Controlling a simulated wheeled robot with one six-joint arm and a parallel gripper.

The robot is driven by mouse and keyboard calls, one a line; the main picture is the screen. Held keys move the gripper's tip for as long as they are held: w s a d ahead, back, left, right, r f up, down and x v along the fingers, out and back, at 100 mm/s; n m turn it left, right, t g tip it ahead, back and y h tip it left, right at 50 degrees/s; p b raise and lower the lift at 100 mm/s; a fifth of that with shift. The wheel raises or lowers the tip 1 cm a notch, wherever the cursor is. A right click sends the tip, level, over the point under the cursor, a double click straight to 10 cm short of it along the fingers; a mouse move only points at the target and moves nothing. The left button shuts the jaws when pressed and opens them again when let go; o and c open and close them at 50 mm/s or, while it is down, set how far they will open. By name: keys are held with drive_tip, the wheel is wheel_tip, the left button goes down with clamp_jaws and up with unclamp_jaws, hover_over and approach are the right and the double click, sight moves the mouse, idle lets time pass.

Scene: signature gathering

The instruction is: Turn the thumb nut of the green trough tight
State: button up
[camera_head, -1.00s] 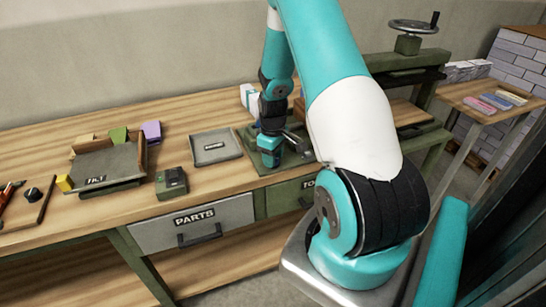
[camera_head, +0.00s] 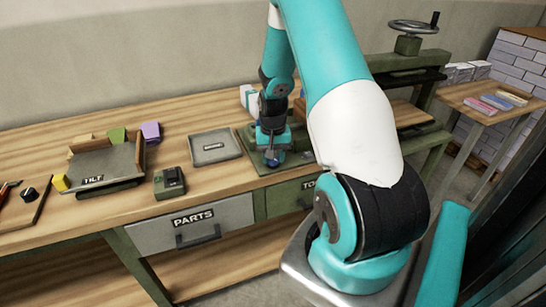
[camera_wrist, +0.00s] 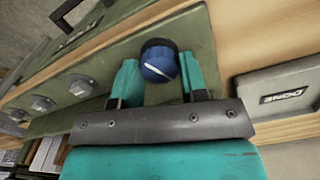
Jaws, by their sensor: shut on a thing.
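A round blue knob (camera_wrist: 158,68) with a white line across its top stands on a flat green fixture (camera_wrist: 190,30) in the wrist view. I take it as the thumb nut. My gripper (camera_wrist: 160,80) has its teal fingers on either side of the knob and is shut on it. My arm hides part of the fixture there. I cannot tell how tight the nut is.
Several grey knobs (camera_wrist: 80,86) stand left on the green surface. A grey tray (camera_wrist: 285,95) marked DONE lies right of the gripper. In the head view a TILT tray (camera_head: 105,165) and a small dark green box (camera_head: 169,183) stand further left. A hand-wheel press (camera_head: 408,65) stands right.

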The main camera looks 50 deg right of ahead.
drive_tip(key=m, duration=0.4)
drive_tip(key=shift+w+d+r+m, duration=0.1)
drive_tip(key=shift+d+m, duration=0.05)
drive_tip(key=shift+m, duration=0.25)
idle(0.4)
drive_tip(key=o, duration=0.9)
wheel_tip(320, 180, up, 17)
drive_tip(key=shift+r+b, duration=0.2)
drive_tip(key=shift+b, duration=1)
